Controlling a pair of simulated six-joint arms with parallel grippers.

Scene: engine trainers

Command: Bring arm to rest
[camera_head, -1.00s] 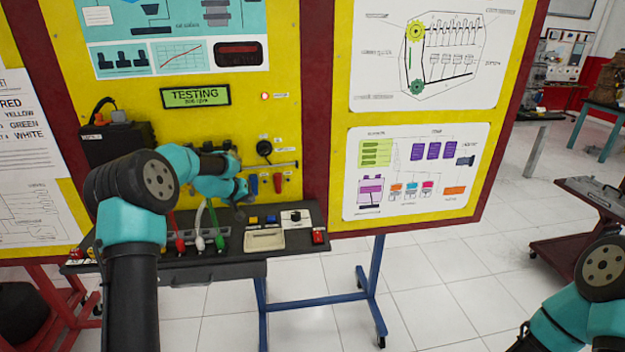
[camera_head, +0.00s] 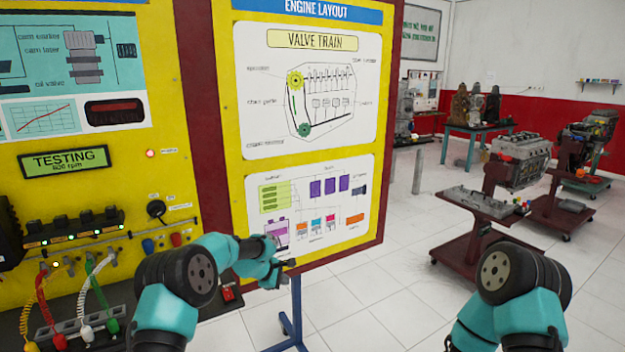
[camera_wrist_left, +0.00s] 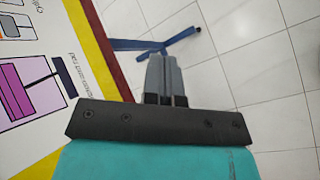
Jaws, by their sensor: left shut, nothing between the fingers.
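My left arm comes in from the lower left in the head view. Its gripper (camera_head: 284,263) is in front of the lower right part of the yellow trainer board (camera_head: 215,20), close to the wiring diagram. In the left wrist view the left gripper's fingers (camera_wrist_left: 167,75) are together with nothing between them, with white floor tiles and a blue stand leg beyond. My right arm (camera_head: 510,275) shows at the lower right of the head view, bent. Its gripper is not visible.
A shelf at the lower left holds plugs with coiled red, white and green cables (camera_head: 108,290). A red switch (camera_head: 227,293) sits at its right end. An engine on a red cart (camera_head: 468,250) stands at the right. Tiled floor between is clear.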

